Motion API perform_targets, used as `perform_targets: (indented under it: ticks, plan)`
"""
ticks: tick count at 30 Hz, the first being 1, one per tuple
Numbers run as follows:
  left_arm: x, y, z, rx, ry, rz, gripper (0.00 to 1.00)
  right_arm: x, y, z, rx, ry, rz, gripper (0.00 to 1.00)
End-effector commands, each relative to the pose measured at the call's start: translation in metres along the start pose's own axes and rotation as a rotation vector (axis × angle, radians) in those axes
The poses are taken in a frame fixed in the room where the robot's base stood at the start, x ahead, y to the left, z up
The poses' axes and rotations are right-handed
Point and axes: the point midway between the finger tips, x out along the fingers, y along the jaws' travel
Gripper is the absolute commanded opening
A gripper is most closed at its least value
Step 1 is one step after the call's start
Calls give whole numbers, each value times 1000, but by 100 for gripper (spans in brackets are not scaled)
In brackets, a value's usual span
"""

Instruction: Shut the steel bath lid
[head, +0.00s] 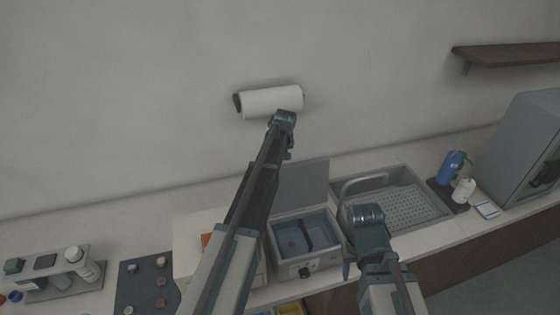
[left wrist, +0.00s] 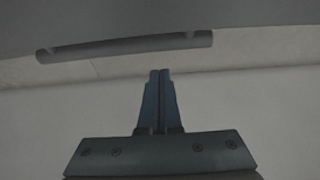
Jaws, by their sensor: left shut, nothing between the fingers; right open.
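The steel bath (head: 303,271) stands on the counter with its lid (head: 306,184) raised upright at the back. A dark bar crosses its open basin. My left arm reaches over the bath's left side, and its gripper (head: 288,154) is by the lid's upper left edge. In the left wrist view its fingers (left wrist: 160,102) are shut and empty. A grey panel there, apparently the lid, carries a long bar handle (left wrist: 125,46) just beyond the fingertips; contact cannot be told. My right gripper (head: 348,270) is right of the bath, open, its fingers mostly hidden.
A paper roll (head: 271,102) hangs on the wall behind. A blue bottle (head: 451,166) and a grey cabinet (head: 520,145) stand further right.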

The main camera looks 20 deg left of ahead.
Motion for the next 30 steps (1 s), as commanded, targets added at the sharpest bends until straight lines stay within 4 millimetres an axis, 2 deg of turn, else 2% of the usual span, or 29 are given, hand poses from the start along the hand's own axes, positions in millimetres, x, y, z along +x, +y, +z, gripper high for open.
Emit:
perform_targets:
  ticks: [1,6,22,30]
  plan:
    - [-13,-1,10,2,0,1,0,-9,1,0,0,0,0,50]
    - [-26,-1,27,1,0,0,0,-16,2,1,-1,-1,0,50]
    - [-29,0,34,1,11,0,0,-17,2,1,-1,-1,0,50]
    - [-46,-2,57,2,130,-1,0,-16,2,1,-1,-1,0,50]
